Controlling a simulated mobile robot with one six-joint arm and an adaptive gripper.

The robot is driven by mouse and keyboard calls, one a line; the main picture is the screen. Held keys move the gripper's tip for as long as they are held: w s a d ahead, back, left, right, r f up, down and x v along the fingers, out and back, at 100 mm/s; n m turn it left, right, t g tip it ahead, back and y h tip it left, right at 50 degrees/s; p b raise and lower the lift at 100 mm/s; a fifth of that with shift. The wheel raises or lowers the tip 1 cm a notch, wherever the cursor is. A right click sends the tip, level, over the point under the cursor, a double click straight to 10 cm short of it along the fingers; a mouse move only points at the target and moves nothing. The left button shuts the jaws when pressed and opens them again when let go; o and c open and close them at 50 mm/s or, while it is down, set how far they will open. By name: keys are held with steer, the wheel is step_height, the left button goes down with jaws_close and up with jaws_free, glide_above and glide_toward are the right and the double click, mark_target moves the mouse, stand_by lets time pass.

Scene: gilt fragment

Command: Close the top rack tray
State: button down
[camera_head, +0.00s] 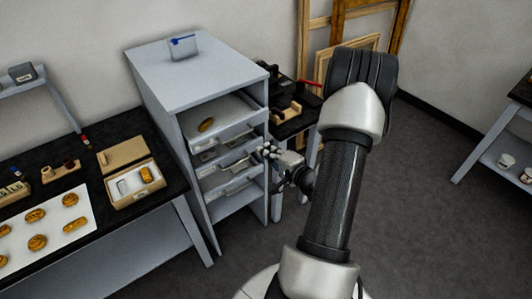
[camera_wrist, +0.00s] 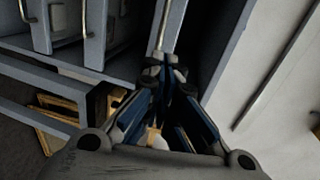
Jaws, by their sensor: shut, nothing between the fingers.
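The rack (camera_head: 190,70) is a grey cabinet with several trays stacked in its open front. The top rack tray (camera_head: 216,121) stands pulled out a little and holds a round golden piece (camera_head: 206,125). My gripper (camera_head: 268,152) is at the right part of the rack's front, close to the tray fronts. In the wrist view my gripper (camera_wrist: 165,75) is shut and empty, with its fingertips close to a grey edge of the rack. Whether it touches the rack I cannot tell. Other tray fronts with metal handles (camera_wrist: 32,12) show at the upper left there.
A dark table at the left bears an open box (camera_head: 136,185) and a white sheet (camera_head: 45,228) with several golden pieces. A small blue-marked block (camera_head: 183,48) stands on the rack. A dark bench with a red-handled tool is behind my gripper.

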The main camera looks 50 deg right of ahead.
steer(key=b, duration=0.2)
glide_toward(237, 128)
steer(key=w+f, duration=0.2)
steer(key=shift+w+d, duration=0.25)
steer(key=shift+d, duration=0.15)
steer(key=x, duration=0.2)
steer(key=r+x, duration=0.1)
steer(key=x, duration=0.1)
steer(key=shift+w, duration=0.25)
steer(key=shift+d+r, duration=0.1)
steer(key=shift+r, duration=0.1)
